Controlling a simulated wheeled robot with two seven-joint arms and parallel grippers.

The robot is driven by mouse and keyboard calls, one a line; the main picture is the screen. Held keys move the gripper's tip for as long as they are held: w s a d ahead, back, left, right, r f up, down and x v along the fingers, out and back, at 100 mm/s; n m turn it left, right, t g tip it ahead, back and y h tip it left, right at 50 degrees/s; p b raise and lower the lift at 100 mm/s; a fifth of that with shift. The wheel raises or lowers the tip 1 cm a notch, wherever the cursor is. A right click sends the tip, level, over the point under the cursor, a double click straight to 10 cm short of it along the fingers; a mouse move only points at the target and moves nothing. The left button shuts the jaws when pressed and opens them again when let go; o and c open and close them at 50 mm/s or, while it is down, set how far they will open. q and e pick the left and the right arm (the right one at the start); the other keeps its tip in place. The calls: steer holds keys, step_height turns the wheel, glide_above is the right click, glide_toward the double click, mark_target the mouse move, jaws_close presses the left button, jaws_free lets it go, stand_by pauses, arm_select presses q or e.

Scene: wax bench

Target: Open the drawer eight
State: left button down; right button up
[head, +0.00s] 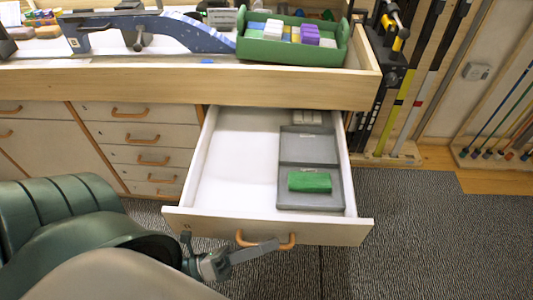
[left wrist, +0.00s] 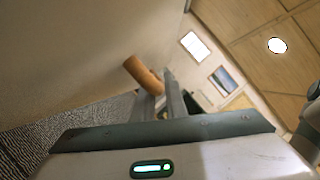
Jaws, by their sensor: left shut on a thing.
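A drawer (head: 235,225) is pulled well out below the bench top, and its white inside shows. Its number is too small to read. Its orange handle (head: 240,237) is on the front panel, and it also shows in the left wrist view (left wrist: 138,72). My left gripper (head: 267,247) is at the handle, with its fingers shut on it. The fingers (left wrist: 172,95) hide part of the handle in the left wrist view. My right gripper is in neither view.
In the drawer are a grey tray (head: 283,165) and a green block (head: 310,181). Closed drawers (head: 150,135) with orange handles are to the left. On the bench (head: 200,88) stand a green crate (head: 290,52) and a blue ski-like piece (head: 190,35). Clear carpet (head: 430,230) lies to the right.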

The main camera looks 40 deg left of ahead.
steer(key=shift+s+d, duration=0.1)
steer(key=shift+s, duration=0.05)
arm_select(q)
steer(key=c, duration=2.2)
jaws_free()
steer(key=shift+o, duration=0.6)
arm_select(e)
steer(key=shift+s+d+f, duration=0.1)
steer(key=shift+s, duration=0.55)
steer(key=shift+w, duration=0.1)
